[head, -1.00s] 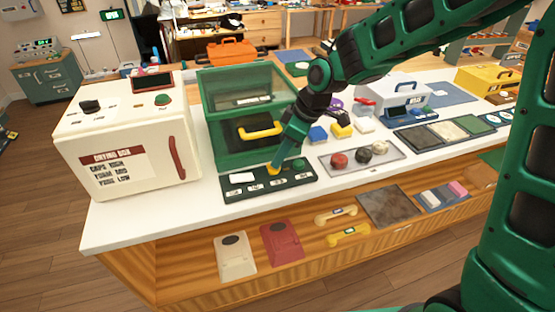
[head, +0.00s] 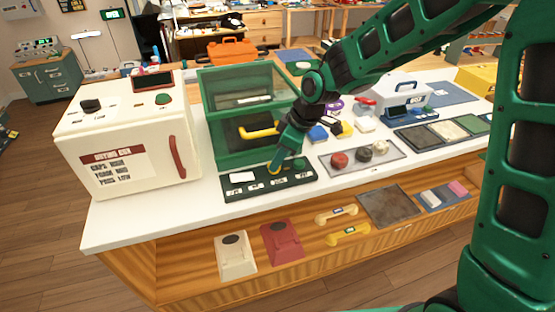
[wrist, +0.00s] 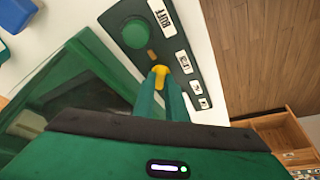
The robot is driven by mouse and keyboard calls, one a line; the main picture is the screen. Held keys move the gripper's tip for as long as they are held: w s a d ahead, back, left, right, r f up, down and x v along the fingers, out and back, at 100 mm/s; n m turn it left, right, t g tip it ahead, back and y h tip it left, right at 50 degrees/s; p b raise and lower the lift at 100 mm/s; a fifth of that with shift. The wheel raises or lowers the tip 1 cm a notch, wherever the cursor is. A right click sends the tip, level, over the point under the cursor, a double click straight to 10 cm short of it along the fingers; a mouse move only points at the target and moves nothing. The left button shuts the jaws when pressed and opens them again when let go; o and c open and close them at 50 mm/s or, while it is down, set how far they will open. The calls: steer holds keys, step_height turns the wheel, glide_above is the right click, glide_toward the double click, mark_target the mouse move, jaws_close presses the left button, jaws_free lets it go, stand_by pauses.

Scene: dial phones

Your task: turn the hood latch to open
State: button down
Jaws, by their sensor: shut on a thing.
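The green hood (head: 213,149) has clear panes and a yellow handle (head: 262,130), and it looks closed. A dark green control panel (head: 240,193) with small white labels lies along its front. The latch (wrist: 160,72), a small yellow knob, stands on this panel beside a label strip. My gripper (wrist: 160,88) is shut on the yellow latch, with its fingers pointing down at the panel. In the head view, my gripper (head: 276,166) mostly hides the latch. A round green button (wrist: 136,33) is on the same panel, close to a BUFF label.
A cream drying box (head: 125,140) stands left of the hood. A grey tray (head: 345,168) with several round pieces lies right of the panel. Phone shells and yellow handsets (head: 347,235) lie on the lower wooden shelf.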

steer(key=n, duration=0.2)
steer(key=n+g, duration=0.1)
steer(key=n, duration=0.1)
steer(key=shift+w+r+g, duration=0.1)
steer(key=shift+w+g, duration=0.2)
steer(key=shift+w, duration=0.05)
steer(key=shift+d, duration=0.1)
steer(key=c, duration=1.8)
jaws_free()
steer(key=v, duration=1)
steer(key=shift+d+r, duration=0.25)
steer(key=shift+w, duration=0.1)
